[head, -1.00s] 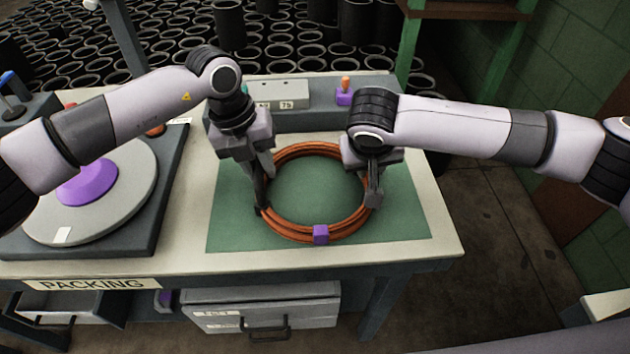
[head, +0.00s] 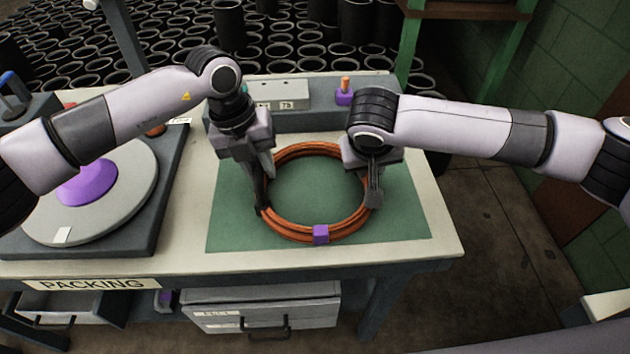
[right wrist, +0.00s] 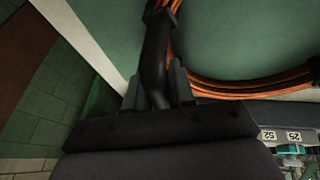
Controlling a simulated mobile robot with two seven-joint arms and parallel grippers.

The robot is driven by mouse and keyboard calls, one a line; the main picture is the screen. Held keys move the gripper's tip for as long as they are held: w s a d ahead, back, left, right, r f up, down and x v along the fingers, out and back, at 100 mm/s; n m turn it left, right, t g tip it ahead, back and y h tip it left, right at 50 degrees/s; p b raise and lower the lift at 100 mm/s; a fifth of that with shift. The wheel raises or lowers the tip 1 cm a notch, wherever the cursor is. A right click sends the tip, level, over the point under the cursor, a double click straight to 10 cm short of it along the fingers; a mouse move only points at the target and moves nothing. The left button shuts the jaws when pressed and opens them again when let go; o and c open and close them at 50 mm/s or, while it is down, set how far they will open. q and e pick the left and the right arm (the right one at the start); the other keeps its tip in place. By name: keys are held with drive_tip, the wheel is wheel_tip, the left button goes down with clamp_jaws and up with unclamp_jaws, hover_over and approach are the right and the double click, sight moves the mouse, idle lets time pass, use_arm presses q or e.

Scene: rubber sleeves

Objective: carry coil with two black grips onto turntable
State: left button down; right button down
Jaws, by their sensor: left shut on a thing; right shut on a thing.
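An orange-brown coil (head: 292,232) lies on the green mat (head: 400,228) on the table, with a purple block-like piece (head: 321,234) at its near side. My left gripper (head: 261,208) is shut on the coil's left side, where the black grip is mostly hidden by the fingers. My right gripper (head: 373,198) is shut on the coil's right side. The right wrist view shows a black grip (right wrist: 156,55) between its fingers, with the coil (right wrist: 245,88) beyond. The turntable (head: 130,200), a grey disc with a purple hub (head: 88,184), stands at the left, partly behind my left arm.
A grey box with number labels (head: 283,95) and a purple block with an orange top (head: 344,94) stand at the table's back. A drawer (head: 265,308) is below the front edge. Bare table lies between mat and turntable base.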

use_arm(q)
drive_tip(key=shift+w+r, duration=0.1)
drive_tip(key=shift+r, duration=0.1)
use_arm(e)
drive_tip(key=shift+w+r, duration=0.1)
drive_tip(key=shift+r, duration=0.05)
use_arm(q)
drive_tip(key=shift+r, duration=0.1)
use_arm(e)
drive_tip(key=shift+r, duration=0.1)
